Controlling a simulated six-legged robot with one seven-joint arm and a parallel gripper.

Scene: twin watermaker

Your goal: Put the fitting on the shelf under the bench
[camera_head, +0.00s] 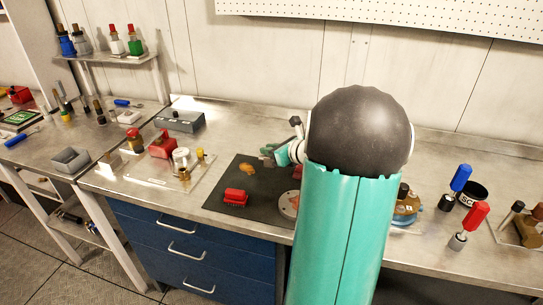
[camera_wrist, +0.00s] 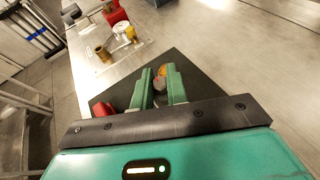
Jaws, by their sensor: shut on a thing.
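My gripper (camera_wrist: 158,82) is over the dark mat (camera_wrist: 185,65), its two green fingers closed around a small grey-brown thing, seemingly the fitting (camera_wrist: 160,86). Most of the fitting is hidden between the fingers. In the head view my gripper (camera_head: 268,153) is partly covered by my own arm, and the held thing cannot be made out there. A low shelf (camera_head: 88,232) is under the left bench, with some dark items on it.
Blue drawers (camera_head: 190,250) fill the space below. The bench between the mat and back wall is clear.

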